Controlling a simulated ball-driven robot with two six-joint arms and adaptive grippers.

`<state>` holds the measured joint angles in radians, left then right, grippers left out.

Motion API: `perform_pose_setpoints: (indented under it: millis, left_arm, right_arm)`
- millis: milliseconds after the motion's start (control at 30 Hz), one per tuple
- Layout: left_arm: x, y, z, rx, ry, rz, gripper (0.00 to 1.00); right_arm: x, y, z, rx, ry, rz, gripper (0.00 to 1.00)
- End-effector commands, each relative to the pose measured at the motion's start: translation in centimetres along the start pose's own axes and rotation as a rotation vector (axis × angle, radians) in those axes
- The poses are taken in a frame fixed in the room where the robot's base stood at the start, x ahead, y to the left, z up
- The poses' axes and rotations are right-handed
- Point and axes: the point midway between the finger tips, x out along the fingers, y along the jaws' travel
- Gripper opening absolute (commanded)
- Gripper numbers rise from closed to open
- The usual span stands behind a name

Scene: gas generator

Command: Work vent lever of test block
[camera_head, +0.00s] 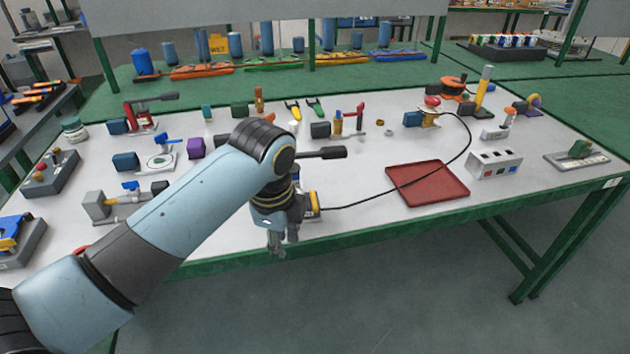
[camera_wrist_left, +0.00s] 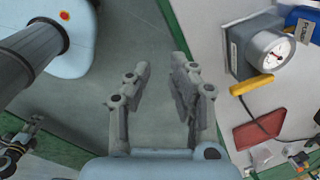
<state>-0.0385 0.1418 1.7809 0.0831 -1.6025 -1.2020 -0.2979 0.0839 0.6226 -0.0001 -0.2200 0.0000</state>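In the wrist view a grey block with a round white gauge (camera_wrist_left: 262,50) stands on the table, right of my left gripper (camera_wrist_left: 158,82). A yellow lever-like bar (camera_wrist_left: 252,84) sticks out at its lower side. I take this as the test block with its vent lever. The gripper's two fingers are apart with nothing between them, clear of the bar. In the head view my left gripper (camera_head: 277,245) hangs at the table's front edge and hides most of the block. Only a yellow part (camera_head: 314,204) shows beside the wrist.
A black hose (camera_head: 375,202) runs from beside the wrist past the red tray (camera_head: 428,200) to a yellow fitting (camera_head: 428,118). A black handle (camera_head: 320,153) juts out behind my forearm. A blue labelled part (camera_wrist_left: 303,26) adjoins the gauge block.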

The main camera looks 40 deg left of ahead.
Motion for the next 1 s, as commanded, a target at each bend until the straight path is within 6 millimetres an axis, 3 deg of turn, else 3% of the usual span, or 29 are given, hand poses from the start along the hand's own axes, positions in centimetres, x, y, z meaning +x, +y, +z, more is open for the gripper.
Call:
perform_pose_setpoints:
  millis: [433,600,767,1000]
  left_arm:
    - [-6.8,-10.4,-2.0,0.834,0.045,0.094,0.21]
    - [-9.2,-12.9,-2.5,1.086,0.08,0.119,0.21]
    - [-8.8,-13.2,-2.5,1.151,0.093,0.127,0.21]
    - [-4.3,-12.4,-2.6,1.15,0.094,0.13,0.21]
  right_arm:
    - [-1.6,-0.1,0.1,0.001,-0.005,-0.002,0.4]
    - [-2.0,-0.4,0.1,0.002,-0.004,-0.006,0.4]
    - [-2.0,-0.5,0.1,0.003,-0.004,-0.007,0.4]
    - [-1.9,-0.5,0.1,0.003,-0.004,-0.007,0.4]
